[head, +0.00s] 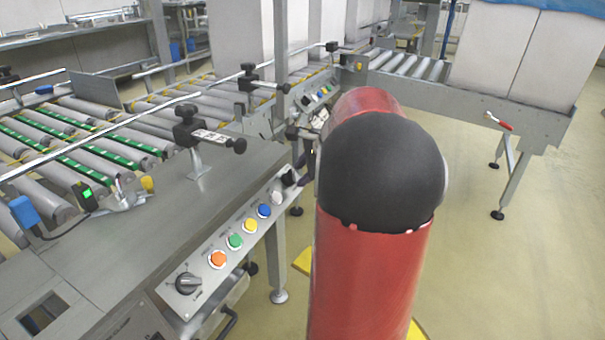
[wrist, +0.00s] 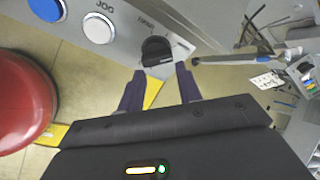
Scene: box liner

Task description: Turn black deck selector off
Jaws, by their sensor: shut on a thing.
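A black selector knob (wrist: 157,48) sits at the end of the button panel, beside the white JOG button (wrist: 97,27). In the head view this knob (head: 288,178) is at the panel's far end. My gripper (wrist: 160,70) has its two dark purple fingers on either side of the knob and is shut on it. In the head view my red and black arm hides most of the gripper. The label by the knob is too small to read surely. A second black rotary knob (head: 187,283) is at the near end of the same panel.
Orange (head: 217,259), green (head: 235,241), yellow (head: 250,226) and blue (head: 264,211) buttons line the panel between the knobs. A roller conveyor (head: 90,130) lies behind at left. Another conveyor frame (head: 460,110) stands at right. The floor (head: 520,270) at right is clear.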

